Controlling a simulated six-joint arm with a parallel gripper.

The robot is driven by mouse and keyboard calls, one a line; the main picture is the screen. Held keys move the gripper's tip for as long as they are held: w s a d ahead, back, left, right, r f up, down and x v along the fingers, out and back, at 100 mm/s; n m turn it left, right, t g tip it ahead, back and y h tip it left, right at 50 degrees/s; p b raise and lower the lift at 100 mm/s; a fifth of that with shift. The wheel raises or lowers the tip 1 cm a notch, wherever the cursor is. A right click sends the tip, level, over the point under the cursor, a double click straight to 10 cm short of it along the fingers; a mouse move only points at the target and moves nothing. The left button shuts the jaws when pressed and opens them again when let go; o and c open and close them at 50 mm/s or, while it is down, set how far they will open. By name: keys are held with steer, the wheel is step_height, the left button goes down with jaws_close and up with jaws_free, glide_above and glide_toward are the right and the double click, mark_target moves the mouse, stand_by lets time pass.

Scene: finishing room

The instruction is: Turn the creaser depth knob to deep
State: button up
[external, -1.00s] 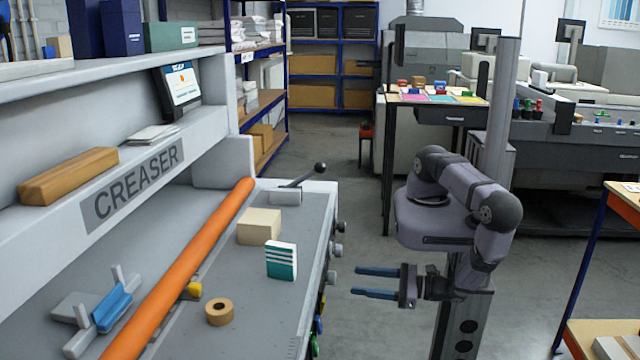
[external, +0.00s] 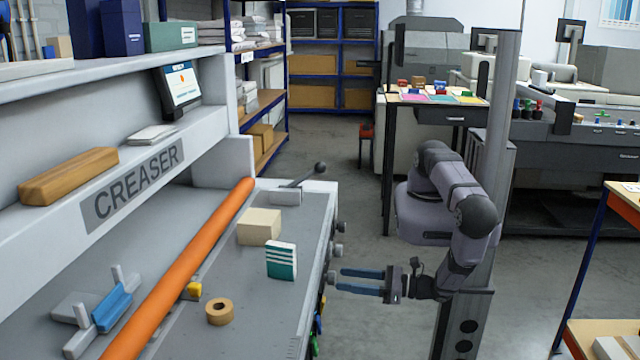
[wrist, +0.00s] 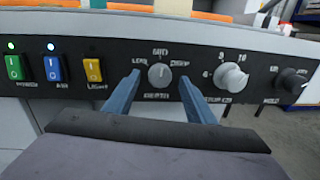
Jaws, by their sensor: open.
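The creaser (external: 134,182) stands at the left, with its control panel on the side facing my arm. In the wrist view a light grey knob (wrist: 160,75) carries a label below that seems to read DEPTH, with small position words around its top. Its white mark points about straight up, to the middle word. My gripper (external: 341,279) is open, level with the panel edge. In the wrist view its two blue fingers (wrist: 160,87) stand one on each side of this knob, with visible gaps. Whether the tips reach knob depth I cannot tell.
A larger pale knob (wrist: 231,78) and a black knob (wrist: 291,82) sit to the right of the fingers. Green (wrist: 14,67), blue (wrist: 53,68) and yellow (wrist: 93,70) switches sit to the left. A tape roll (external: 219,311) and boxes lie on the creaser top.

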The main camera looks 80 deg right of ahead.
mark_target(330, 278)
steer(key=shift+w+d+p, duration=0.15)
steer(key=shift+w+p, duration=0.3)
steer(key=shift+w, duration=1.1)
steer(key=c, duration=1)
